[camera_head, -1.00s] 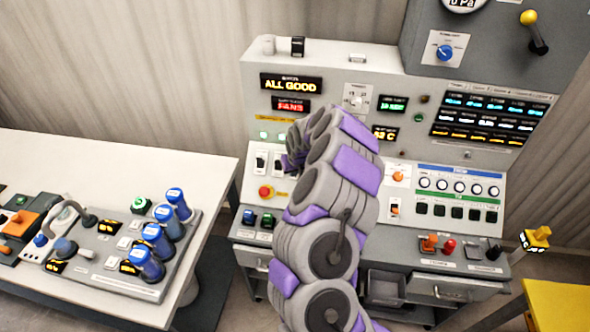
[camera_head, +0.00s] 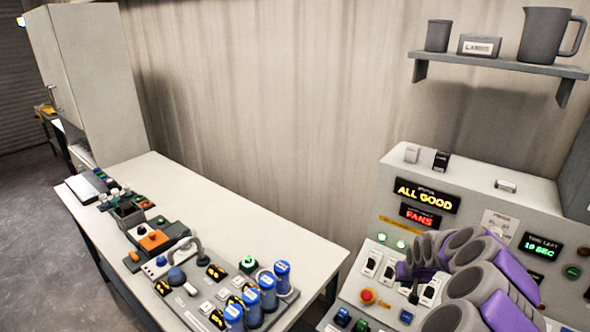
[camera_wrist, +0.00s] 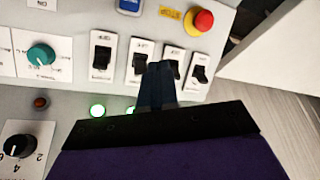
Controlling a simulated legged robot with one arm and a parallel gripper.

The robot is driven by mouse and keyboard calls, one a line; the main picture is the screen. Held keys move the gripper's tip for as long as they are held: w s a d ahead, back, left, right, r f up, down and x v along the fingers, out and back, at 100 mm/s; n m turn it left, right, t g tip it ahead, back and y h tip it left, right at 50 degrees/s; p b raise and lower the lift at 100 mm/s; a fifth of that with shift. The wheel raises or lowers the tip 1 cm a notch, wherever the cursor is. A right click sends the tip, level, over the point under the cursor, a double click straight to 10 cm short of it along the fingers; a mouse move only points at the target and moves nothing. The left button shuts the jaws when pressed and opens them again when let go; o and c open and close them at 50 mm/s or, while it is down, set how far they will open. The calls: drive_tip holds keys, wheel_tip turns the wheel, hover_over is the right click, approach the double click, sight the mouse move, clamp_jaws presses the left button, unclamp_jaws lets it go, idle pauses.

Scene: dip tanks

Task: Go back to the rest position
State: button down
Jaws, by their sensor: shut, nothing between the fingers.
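My gripper (camera_wrist: 160,82) is shut and empty in the wrist view, its dark fingers together in front of a row of black rocker switches (camera_wrist: 101,58). I cannot tell whether the fingertips touch the panel. In the head view my grey and purple arm stands at the lower right, in front of the control panel (camera_head: 400,205). The fingers there are small and partly hidden by the arm. A display on the panel reads ALL GOOD (camera_head: 426,195), and one below it reads FANS (camera_head: 420,216).
A red emergency button (camera_wrist: 203,20) is beside the switches. A long white table (camera_head: 235,232) at left carries a unit with several blue-capped cylinders (camera_head: 268,290). A wall shelf (camera_head: 500,63) holds a pitcher (camera_head: 551,35). Open floor (camera_head: 40,220) lies at far left.

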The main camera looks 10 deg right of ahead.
drive_tip(key=s+a+r+n+g+y+b, duration=0.1)
drive_tip(key=s+a+r, duration=0.2)
drive_tip(key=a+r, duration=0.35)
drive_tip(key=s+a+r+n+y, duration=0.1)
drive_tip(key=s+a+r+n, duration=0.15)
drive_tip(key=a, duration=0.75)
drive_tip(key=s+a+r+n+g+b, duration=0.1)
drive_tip(key=s+a+r, duration=0.35)
drive_tip(key=a, duration=0.45)
drive_tip(key=s+a+r+g, duration=0.1)
drive_tip(key=s+a, duration=0.1)
drive_tip(key=s, duration=0.7)
drive_tip(key=s+a+g+b, duration=0.1)
drive_tip(key=s+a, duration=0.2)
drive_tip(key=s, duration=0.7)
drive_tip(key=s+a+r+g, duration=0.1)
drive_tip(key=s+a+g, duration=0.1)
drive_tip(key=s, duration=0.8)
drive_tip(key=shift+s+a+r+b, duration=0.2)
drive_tip(key=shift+a+r+b, duration=0.15)
drive_tip(key=shift+a, duration=0.15)
drive_tip(key=shift+m, duration=0.25)
